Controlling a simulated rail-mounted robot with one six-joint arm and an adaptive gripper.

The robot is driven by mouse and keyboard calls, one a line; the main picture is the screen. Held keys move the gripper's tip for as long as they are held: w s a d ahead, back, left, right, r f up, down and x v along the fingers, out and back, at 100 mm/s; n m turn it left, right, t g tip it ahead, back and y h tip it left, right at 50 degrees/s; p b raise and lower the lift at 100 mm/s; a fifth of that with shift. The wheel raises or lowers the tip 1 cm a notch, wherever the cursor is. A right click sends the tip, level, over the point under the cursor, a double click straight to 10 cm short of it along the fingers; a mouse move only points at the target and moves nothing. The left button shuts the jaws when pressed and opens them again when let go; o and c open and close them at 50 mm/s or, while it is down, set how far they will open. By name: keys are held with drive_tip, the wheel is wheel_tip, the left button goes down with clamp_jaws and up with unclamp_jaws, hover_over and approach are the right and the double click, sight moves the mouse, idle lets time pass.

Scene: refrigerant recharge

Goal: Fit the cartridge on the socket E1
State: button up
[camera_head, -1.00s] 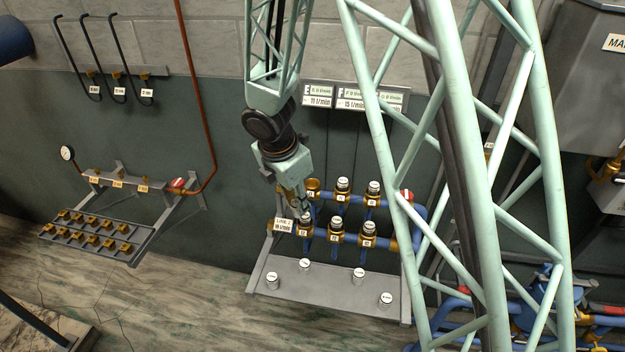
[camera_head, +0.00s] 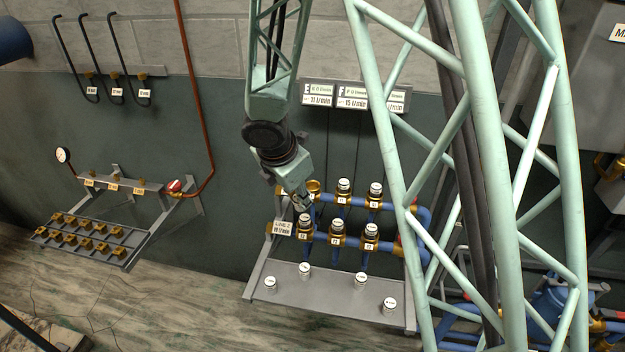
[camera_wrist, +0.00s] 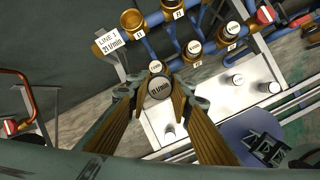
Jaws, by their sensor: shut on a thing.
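My gripper (camera_head: 300,203) points down at the left end of the blue pipe rack, in front of the upper row and just above the lower-left capped fitting. In the wrist view its two fingers are closed around a cartridge (camera_wrist: 159,88) with a grey-white printed top. An open, empty brass socket (camera_head: 313,186) is at the left end of the upper row, just behind my gripper; it also shows in the wrist view (camera_wrist: 132,20). A white-capped cartridge (camera_head: 304,220) sits in the lower-left fitting. The held cartridge's lower end is hidden.
Other capped fittings (camera_head: 343,186) fill the rest of both rows. Several loose cartridges (camera_head: 360,280) stand apart on the grey shelf (camera_head: 330,297) below. A small sign (camera_head: 283,228) is left of the rack. A rack of brass fittings (camera_head: 85,240) stands at the far left.

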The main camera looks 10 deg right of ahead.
drive_tip(key=shift+w+d+f+p, duration=0.65)
drive_tip(key=shift+w+d, duration=0.55)
drive_tip(key=shift+w, duration=1.3)
drive_tip(key=shift+w+d+f+p, duration=0.55)
drive_tip(key=shift+w+d, duration=0.65)
drive_tip(key=shift+w, duration=1.3)
drive_tip(key=shift+w+d+f+p, duration=0.65)
drive_tip(key=shift+w+d, duration=0.55)
drive_tip(key=shift+w, duration=1.3)
drive_tip(key=shift+f, duration=0.1)
drive_tip(key=shift+b+x, duration=0.3)
drive_tip(key=shift+x, duration=0.6)
drive_tip(key=shift+w+d+g+y+p, duration=0.3)
drive_tip(key=shift+g+p, duration=0.5)
drive_tip(key=shift+p, duration=1.55)
drive_tip(key=shift+w+a+p, duration=0.1)
drive_tip(key=shift+w+p, duration=0.15)
drive_tip(key=shift+p, duration=0.35)
